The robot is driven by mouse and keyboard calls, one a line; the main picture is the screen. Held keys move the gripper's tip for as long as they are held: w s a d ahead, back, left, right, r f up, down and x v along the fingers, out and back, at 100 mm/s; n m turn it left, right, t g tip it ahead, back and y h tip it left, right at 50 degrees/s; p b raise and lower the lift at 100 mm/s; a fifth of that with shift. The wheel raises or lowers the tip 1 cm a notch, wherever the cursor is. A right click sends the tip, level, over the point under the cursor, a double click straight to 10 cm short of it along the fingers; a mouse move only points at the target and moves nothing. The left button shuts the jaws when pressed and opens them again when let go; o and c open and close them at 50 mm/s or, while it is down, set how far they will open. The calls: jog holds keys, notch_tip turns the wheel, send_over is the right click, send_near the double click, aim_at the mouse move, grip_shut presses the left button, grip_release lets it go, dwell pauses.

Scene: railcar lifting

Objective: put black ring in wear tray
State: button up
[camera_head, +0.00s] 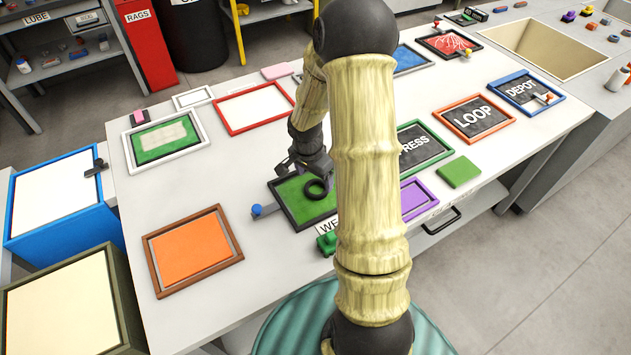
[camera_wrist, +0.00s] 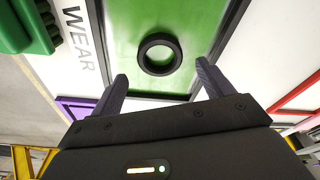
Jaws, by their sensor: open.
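The black ring (camera_head: 316,190) lies flat on the green floor of the black-framed wear tray (camera_head: 293,195). In the wrist view the ring (camera_wrist: 160,54) shows whole, with green of the wear tray (camera_wrist: 125,20) around it. The printed word WEAR stands beside the tray's frame. My gripper (camera_wrist: 162,80) is open, its two fingers apart and nothing between them. The ring lies just beyond the fingertips and does not appear to be touched. In the head view my gripper (camera_head: 308,168) is just above the tray, close to the ring, and my arm hides part of the table.
An orange tray (camera_head: 190,250) lies to the left and a purple-framed tray (camera_head: 416,198) to the right. A green block (camera_head: 327,243) sits at the wear tray's near edge, and a blue knob (camera_head: 257,210) is at its left.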

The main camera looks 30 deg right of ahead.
aim_at(311, 192)
notch_tip(311, 192, up, 8)
jog(key=a, duration=0.1)
jog(key=shift+s+f, duration=0.25)
jog(key=shift+s, duration=0.05)
jog(key=shift+a, duration=0.1)
jog(key=s+a+r+n+t+y, duration=0.1)
jog(key=s+a+r+n, duration=0.5)
jog(key=s+a+n, duration=0.5)
jog(key=shift+s+a+n+t+y, duration=0.35)
jog(key=shift+s+n, duration=0.45)
jog(key=shift+n, duration=0.3)
jog(key=p+v, duration=0.2)
jog(key=w+p+v, duration=0.1)
jog(key=p+v, duration=0.1)
jog(key=p, duration=0.1)
jog(key=shift+r, duration=0.25)
